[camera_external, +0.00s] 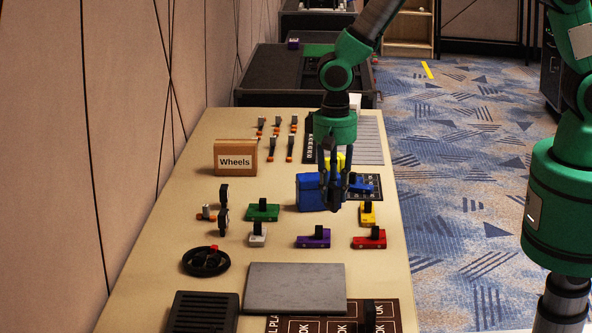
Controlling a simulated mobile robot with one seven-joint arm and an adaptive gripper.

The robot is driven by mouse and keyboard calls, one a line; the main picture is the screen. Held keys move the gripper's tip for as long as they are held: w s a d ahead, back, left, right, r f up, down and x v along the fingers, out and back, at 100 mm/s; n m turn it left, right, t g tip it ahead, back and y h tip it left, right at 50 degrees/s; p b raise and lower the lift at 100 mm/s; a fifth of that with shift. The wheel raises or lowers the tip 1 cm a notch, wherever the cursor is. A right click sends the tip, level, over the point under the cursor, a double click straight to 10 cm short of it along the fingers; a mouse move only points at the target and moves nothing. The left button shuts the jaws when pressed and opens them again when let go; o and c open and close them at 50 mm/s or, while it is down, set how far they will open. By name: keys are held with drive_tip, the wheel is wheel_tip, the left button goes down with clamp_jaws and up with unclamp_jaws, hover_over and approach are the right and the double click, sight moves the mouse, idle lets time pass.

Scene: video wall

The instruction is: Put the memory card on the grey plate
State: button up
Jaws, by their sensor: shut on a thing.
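My gripper (335,202) points down above the table, in front of the blue box. It is shut on a small dark thing, which I take to be the memory card; the fingers hide most of it and its shape is hard to make out. The grey plate (295,288) lies flat and bare nearer the camera, below and slightly left of my gripper in the picture. My gripper is apart from the plate.
Green (262,212), purple (314,241), red (370,241) and yellow (367,217) blocks with black tops stand around. A blue box (310,192) is behind my gripper. A black ring (205,262) and dark slotted tray (202,314) lie left of the plate; a "Wheels" box (235,158) stands farther back.

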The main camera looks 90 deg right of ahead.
drive_tip(key=shift+o, duration=0.2)
drive_tip(key=s+a+n, duration=0.2)
drive_tip(key=s+a, duration=0.5)
drive_tip(key=a, duration=0.5)
drive_tip(key=shift+s+a+f+b, duration=0.25)
drive_tip(key=shift+s+a+b, duration=0.05)
drive_tip(key=shift+s+a, duration=0.1)
drive_tip(key=shift+s+a+f, duration=0.15)
drive_tip(key=shift+f, duration=2.4)
drive_tip(key=b, duration=0.1)
hover_over(298, 284)
drive_tip(key=shift+f, duration=0.75)
drive_tip(key=shift+f+b, duration=0.55)
drive_tip(key=shift+f, duration=1.2)
